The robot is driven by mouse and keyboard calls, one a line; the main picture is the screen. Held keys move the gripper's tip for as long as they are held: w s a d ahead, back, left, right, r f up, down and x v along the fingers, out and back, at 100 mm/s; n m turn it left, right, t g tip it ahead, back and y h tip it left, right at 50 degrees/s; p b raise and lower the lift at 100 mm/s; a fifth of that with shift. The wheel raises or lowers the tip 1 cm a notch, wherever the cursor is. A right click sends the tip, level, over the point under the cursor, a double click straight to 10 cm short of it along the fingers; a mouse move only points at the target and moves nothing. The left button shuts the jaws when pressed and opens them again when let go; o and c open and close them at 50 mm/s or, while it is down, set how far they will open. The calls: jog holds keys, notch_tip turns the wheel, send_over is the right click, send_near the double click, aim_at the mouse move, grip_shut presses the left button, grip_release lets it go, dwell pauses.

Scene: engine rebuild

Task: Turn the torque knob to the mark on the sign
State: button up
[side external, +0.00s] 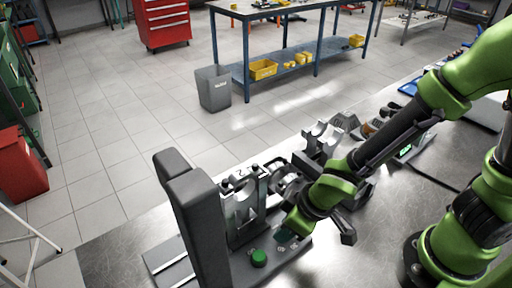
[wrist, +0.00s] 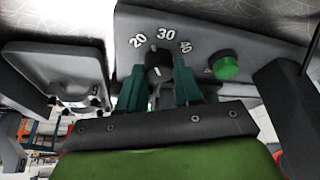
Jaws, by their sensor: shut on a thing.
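The torque knob (wrist: 158,66) is a small dark knob on a grey panel, in the middle of the wrist view. A scale with 20, 30 and 40 is printed around its upper side, and a light line on the knob points up, slightly left of the 30. My gripper (wrist: 159,85) has its two green fingers shut on the knob, one on each side. In the side external view my gripper (side external: 285,232) is low at the front panel of the bench fixture, and the knob is hidden there. I cannot make out a sign with a target mark.
A green button (wrist: 225,67) is right of the knob, and it also shows in the side external view (side external: 259,258). A tall dark grey fixture part (side external: 195,215) stands left of my gripper. Metal engine parts (side external: 322,140) lie behind on the steel bench.

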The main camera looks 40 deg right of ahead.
jog(key=shift+s+d, duration=0.1)
jog(key=o, duration=1)
jog(key=shift+n, duration=0.5)
jog(key=shift+n+y, duration=0.4)
jog(key=shift+n, duration=0.2)
jog(key=shift+n+g, duration=0.4)
jog(key=shift+n, duration=0.4)
